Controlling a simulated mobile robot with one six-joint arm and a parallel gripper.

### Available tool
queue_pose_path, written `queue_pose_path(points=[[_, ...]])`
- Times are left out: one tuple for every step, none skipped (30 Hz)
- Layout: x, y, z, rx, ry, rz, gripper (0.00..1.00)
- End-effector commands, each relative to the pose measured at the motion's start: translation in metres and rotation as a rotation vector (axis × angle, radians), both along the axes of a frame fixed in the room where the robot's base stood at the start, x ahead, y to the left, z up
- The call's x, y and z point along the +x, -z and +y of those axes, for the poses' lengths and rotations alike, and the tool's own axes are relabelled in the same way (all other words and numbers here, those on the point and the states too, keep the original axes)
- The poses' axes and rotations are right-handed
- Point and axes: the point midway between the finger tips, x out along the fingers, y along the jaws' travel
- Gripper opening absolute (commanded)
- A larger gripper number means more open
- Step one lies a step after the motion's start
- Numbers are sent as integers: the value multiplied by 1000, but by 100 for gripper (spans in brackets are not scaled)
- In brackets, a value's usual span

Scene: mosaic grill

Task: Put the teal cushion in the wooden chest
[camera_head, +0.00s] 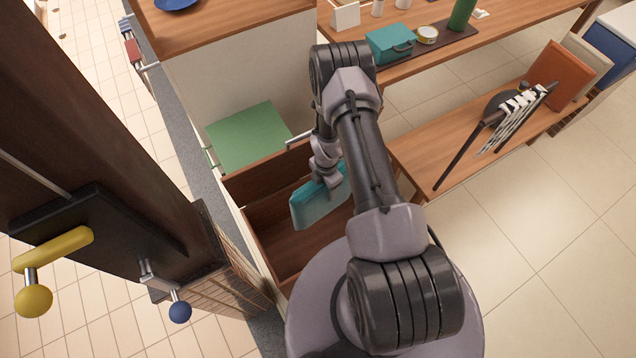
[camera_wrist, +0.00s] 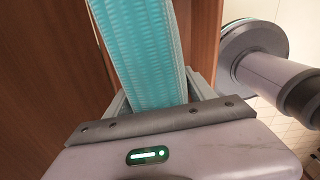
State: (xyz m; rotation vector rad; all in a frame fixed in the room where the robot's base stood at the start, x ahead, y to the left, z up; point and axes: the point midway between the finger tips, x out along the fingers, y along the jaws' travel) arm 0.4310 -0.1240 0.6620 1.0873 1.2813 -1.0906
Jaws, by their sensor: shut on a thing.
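The teal cushion (camera_head: 318,200) is in my gripper (camera_head: 328,184), over the open wooden chest (camera_head: 262,238). In the head view the cushion hangs tilted on edge within the outline of the chest's opening. I cannot tell whether it touches the chest floor. In the wrist view the cushion (camera_wrist: 142,50) stands between the fingers of my gripper (camera_wrist: 160,98), which is shut on it. Brown wood (camera_wrist: 203,40) shows on both sides of it. My arm hides the right part of the chest.
To the right, a wooden bench (camera_head: 425,165) holds grill tools (camera_head: 515,115) and an orange board (camera_head: 560,75). A teal box (camera_head: 388,44) stands on the table behind. A dark post with knobs (camera_head: 90,130) rises at left.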

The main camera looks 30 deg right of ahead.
Motion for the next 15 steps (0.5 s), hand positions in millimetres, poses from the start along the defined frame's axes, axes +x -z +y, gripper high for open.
queue_pose_path(points=[[0,2,-1,0,-8,0,0],[0,4,-1,0,-11,0,0],[0,9,-1,0,-14,0,0],[0,13,-1,0,-14,0,0],[0,18,-1,0,-14,-1,0],[0,25,-1,0,-14,0,0],[0,30,-1,0,-13,0,0],[-1,36,-1,0,-13,0,0],[-1,43,-1,0,-13,0,0],[-1,48,-1,0,-13,0,0],[0,53,-1,0,-13,0,0],[0,60,-1,0,-13,0,0],[0,65,-1,0,-12,0,0],[0,70,-1,0,-12,0,0],[0,76,-1,0,-12,0,0]])
